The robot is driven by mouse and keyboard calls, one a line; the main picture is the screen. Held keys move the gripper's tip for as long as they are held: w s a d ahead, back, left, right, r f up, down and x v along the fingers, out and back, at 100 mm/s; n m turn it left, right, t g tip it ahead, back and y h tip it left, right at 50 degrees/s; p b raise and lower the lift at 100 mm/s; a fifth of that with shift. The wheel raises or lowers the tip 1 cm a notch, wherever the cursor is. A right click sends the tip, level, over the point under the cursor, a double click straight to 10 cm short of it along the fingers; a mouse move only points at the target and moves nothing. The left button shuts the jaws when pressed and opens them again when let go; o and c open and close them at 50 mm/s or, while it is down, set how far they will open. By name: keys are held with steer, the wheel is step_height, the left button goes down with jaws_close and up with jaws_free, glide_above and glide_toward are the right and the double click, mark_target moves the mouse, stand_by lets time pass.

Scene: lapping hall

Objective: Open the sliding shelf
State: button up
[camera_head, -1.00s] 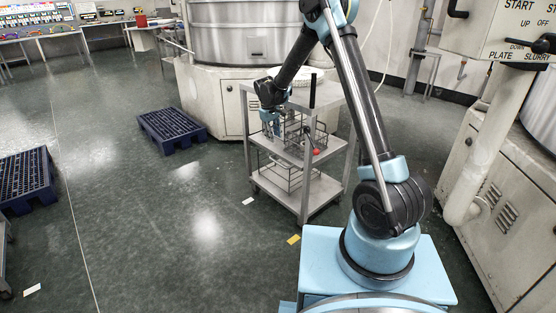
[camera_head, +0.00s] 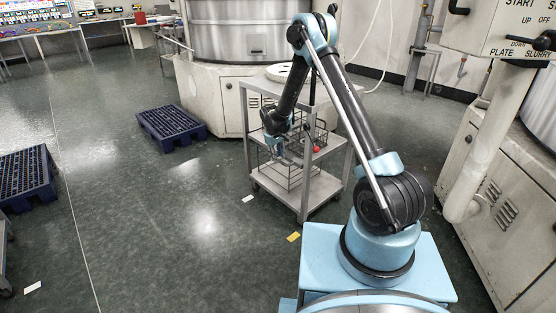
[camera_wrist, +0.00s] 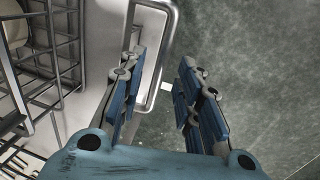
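The sliding shelf (camera_head: 330,146) is the middle level of a grey metal cart and carries wire baskets. In the wrist view, its pale surface (camera_wrist: 92,100) lies at the left, with a rounded metal loop handle (camera_wrist: 170,45) along its edge. My gripper (camera_wrist: 162,65) is open. The outer bar of the loop appears between the fingertips, with the left finger over the inside of the loop and the right finger over the floor. I cannot tell whether either finger touches it. In the head view, my gripper (camera_head: 277,152) is at the cart's near left side and hides part of the shelf edge.
A wire basket (camera_wrist: 40,75) stands left of my fingers. Another basket (camera_head: 288,175) sits on the cart's bottom level. A blue pallet (camera_head: 172,125) lies left of the cart. A lapping machine (camera_head: 225,100) stands behind it.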

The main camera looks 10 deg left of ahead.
steer(key=shift+w+d+f, duration=0.1)
steer(key=shift+f, duration=0.75)
jaws_close()
steer(key=s+a, duration=1.2)
steer(key=s, duration=0.2)
steer(key=shift+s+a, duration=0.2)
steer(key=shift+s, duration=0.15)
jaws_free()
